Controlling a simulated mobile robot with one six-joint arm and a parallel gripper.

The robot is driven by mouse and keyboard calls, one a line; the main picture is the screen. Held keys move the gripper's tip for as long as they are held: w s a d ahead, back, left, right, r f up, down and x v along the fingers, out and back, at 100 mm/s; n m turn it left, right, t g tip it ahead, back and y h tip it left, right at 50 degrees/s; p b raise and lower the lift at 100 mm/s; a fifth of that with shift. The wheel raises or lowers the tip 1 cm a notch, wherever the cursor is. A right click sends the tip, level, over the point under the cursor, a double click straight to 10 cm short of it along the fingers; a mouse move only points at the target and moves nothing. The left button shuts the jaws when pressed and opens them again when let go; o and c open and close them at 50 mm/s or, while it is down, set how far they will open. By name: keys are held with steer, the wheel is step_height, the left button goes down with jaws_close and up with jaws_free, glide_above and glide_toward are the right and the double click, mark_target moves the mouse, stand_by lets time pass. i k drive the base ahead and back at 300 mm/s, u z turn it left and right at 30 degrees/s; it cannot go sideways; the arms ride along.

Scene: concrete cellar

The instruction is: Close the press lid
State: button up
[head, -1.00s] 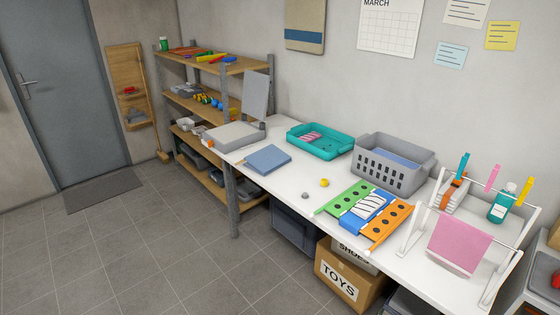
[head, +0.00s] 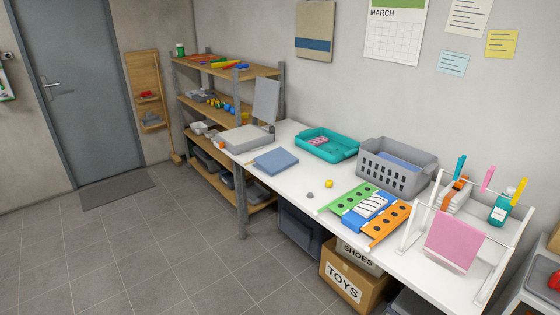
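The press stands at the far left end of the white table. Its flat grey base (head: 245,138) rests on the tabletop. Its grey lid (head: 266,100) stands open, nearly upright, at the right rear of the base, close to the shelf post. My gripper is not in view.
On the white table (head: 296,184) are a folded blue cloth (head: 275,160), a teal tray (head: 328,146), a grey basket (head: 392,171), a green, blue and orange folding board (head: 372,208) and a drying rack (head: 455,243). Boxes stand underneath. The tiled floor (head: 130,240) at left is clear.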

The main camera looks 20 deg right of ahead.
mark_target(267, 90)
steer(key=u, duration=0.15)
steer(key=i, duration=3.15)
